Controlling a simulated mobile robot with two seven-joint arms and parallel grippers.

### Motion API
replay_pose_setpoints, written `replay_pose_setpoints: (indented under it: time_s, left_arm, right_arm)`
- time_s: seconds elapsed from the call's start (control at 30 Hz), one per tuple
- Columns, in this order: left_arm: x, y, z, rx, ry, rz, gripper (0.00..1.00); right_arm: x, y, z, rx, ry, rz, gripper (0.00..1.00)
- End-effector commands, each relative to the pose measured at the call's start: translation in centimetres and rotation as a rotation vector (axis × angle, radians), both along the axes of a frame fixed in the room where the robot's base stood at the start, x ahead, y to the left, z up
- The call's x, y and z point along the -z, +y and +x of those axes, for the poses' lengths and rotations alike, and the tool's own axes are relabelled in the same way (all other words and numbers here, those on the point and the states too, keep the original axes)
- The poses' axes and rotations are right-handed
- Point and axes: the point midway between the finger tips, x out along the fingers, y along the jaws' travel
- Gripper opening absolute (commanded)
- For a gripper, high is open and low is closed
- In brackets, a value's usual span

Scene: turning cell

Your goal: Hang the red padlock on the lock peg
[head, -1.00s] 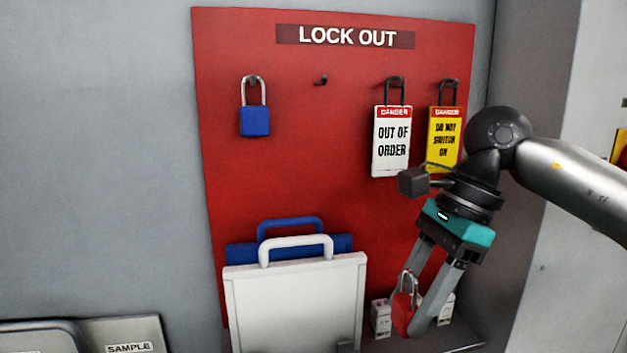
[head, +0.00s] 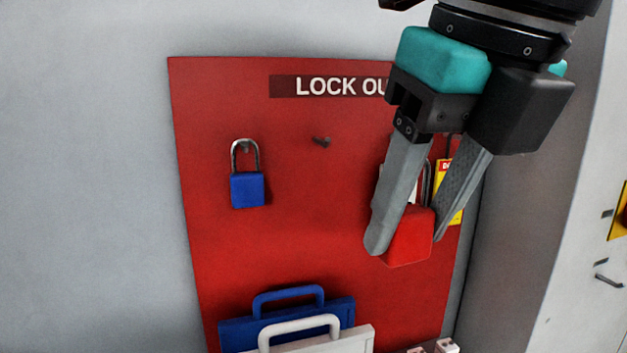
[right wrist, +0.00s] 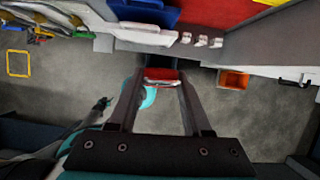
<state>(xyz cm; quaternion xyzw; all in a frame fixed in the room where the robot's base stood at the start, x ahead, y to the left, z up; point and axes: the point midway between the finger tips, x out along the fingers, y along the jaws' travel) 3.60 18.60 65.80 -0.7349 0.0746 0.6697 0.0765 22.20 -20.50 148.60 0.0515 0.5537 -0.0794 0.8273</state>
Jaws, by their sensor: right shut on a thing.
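The red padlock (head: 408,240) is between the fingers of my right gripper (head: 405,235), which is shut on it. Its red body hangs at the fingertips, and its shackle points up between the fingers, partly hidden. It also shows in the right wrist view (right wrist: 160,76) between the fingertips. A bare peg (head: 321,142) sticks out of the red lock-out board (head: 300,220), up and to the left of the padlock. A blue padlock (head: 247,188) hangs on the peg at the left.
A yellow tag (head: 449,190) and a white tag hang behind my right gripper, mostly covered. Blue (head: 287,301) and white (head: 300,330) handled cases stand below. Small white blocks (head: 446,345) sit at the bottom. The board between blue padlock and gripper is clear.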

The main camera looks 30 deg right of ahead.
Motion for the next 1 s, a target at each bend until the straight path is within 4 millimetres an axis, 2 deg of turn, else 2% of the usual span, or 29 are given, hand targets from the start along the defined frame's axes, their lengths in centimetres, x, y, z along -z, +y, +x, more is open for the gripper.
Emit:
replay_pose_setpoints:
  time_s: [0.17, 0.53, 0.67, 1.0]
  left_arm:
    - [-0.3, 0.1, 0.0, 0.001, 0.001, 0.001, 0.47]
    - [-0.5, 0.2, -0.1, 0.002, 0.002, 0.003, 0.47]
    - [-1.1, 0.2, -0.1, 0.002, 0.002, 0.004, 0.47]
    - [-3.2, 0.3, -0.2, 0.002, 0.002, 0.004, 0.47]
  right_arm:
    - [-0.3, 0.9, -0.3, 0.044, 0.0, 0.001, 0.0]
    - [-0.3, 0.8, 0.1, 0.047, 0.001, 0.004, 0.0]
    - [-0.4, 0.4, 2.1, 0.047, 0.004, 0.004, 0.0]
    - [-0.4, -1.4, 9.1, 0.048, 0.003, 0.003, 0.0]
